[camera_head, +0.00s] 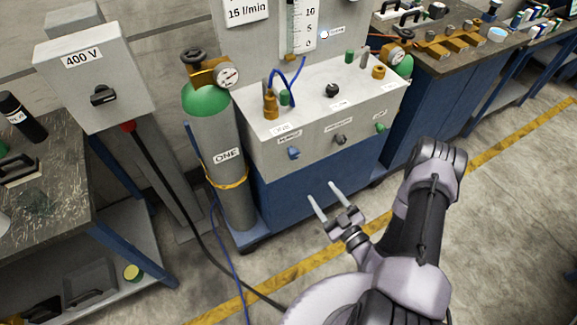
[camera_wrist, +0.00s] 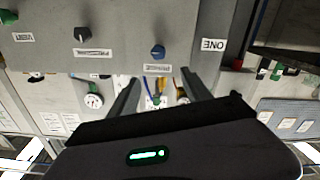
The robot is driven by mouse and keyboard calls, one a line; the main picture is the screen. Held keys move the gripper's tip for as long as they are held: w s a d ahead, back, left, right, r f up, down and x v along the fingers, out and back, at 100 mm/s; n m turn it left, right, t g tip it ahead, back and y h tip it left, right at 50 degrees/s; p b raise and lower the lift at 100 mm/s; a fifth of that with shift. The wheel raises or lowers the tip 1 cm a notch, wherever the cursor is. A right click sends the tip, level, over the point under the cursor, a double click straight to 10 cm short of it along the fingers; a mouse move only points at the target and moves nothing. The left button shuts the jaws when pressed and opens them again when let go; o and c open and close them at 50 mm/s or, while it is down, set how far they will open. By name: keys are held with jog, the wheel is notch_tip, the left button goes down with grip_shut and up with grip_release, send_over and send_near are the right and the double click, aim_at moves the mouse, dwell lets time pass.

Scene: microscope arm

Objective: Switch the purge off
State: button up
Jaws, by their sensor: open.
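The grey control box has a front panel (camera_head: 262,163) with a row of three knobs. A blue knob (camera_head: 293,152) is at the left, under a small label that seems to read PURGE. In the upside-down wrist view the blue knob (camera_wrist: 158,52) is above the fingers, roughly midway between them. Its exact setting is too small to tell. A dark knob (camera_head: 340,138) is in the middle and a green knob (camera_head: 380,127) at the right. My gripper (camera_head: 323,191) is open and empty, in front of and below the panel, apart from the blue knob.
A green-topped gas cylinder (camera_head: 218,155) marked ONE stands left of the box. A 400 V switch box (camera_head: 95,65) is further left. A blue cabinet (camera_head: 310,180) is under the panel. Hoses and gauges sit above. The floor in front is mostly clear, with a black cable (camera_head: 195,240).

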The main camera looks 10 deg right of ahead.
aim_at(296, 156)
jog(key=b+x, duration=0.1)
jog(key=x, duration=0.4)
jog(key=b+x, duration=0.1)
jog(key=x, duration=0.5)
jog(key=b+x, duration=0.2)
jog(key=x, duration=0.4)
jog(key=shift+w+d+f, duration=0.1)
jog(key=shift+w+f, duration=0.15)
jog(key=shift+w, duration=0.05)
grip_shut()
